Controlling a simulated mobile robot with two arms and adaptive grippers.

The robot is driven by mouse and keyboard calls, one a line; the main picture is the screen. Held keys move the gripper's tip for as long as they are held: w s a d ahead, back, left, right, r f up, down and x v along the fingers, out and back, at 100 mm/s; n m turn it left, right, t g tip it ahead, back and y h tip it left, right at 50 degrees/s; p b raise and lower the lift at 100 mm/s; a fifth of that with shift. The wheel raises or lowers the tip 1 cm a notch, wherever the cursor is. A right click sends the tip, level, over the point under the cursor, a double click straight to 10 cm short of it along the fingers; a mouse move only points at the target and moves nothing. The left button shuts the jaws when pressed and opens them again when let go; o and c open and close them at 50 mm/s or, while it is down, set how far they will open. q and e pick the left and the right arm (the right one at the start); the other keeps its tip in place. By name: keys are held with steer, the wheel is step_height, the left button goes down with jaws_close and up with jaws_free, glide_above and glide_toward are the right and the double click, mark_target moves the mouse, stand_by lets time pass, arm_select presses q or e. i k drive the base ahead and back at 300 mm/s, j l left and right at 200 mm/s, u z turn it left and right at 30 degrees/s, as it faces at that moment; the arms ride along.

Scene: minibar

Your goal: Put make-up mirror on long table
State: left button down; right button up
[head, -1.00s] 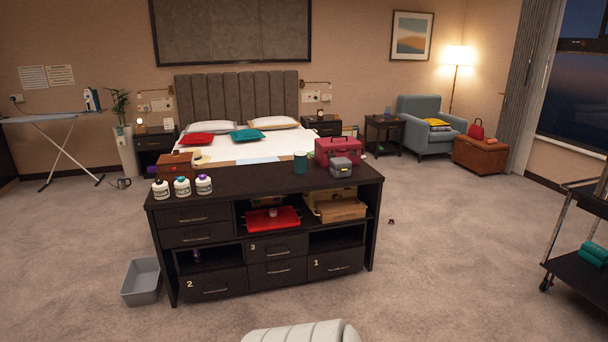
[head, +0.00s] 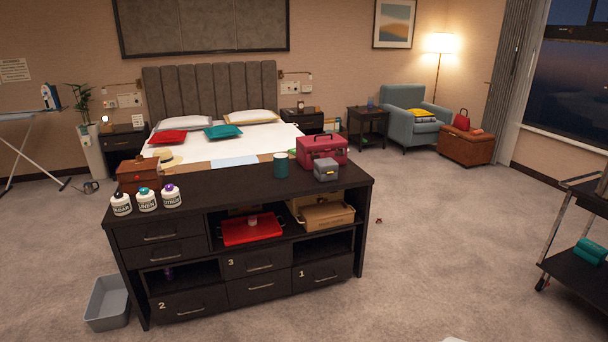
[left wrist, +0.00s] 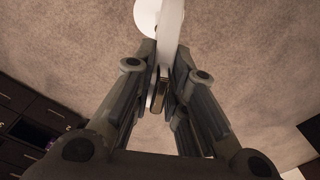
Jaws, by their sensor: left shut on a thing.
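In the left wrist view, my left gripper (left wrist: 161,85) is shut on a white make-up mirror (left wrist: 171,28), seen nearly edge-on, with a round white part at the top edge. The carpet shows beneath it. A long dark table (head: 236,187) with drawers and open shelves stands at the foot of the bed in the head view. Neither gripper shows in the head view, so the mirror's distance from the table cannot be told there. My right gripper is not in view.
The table top carries several labelled jars (head: 147,200), a brown box (head: 139,174), a green cup (head: 281,165), a red case (head: 322,150) and a small grey box (head: 326,170). Bare top lies in the middle front. A grey bin (head: 108,303) stands left; a cart (head: 580,265) stands right.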

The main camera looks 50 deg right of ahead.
mark_target(234, 184)
steer(key=i+l+z, duration=0.55)
steer(key=z, duration=0.2)
steer(key=i+l+z, duration=0.1)
steer(key=i+z, duration=0.25)
steer(key=i+j+z, duration=0.1)
steer(key=i+z, duration=0.2)
steer(key=i, duration=1)
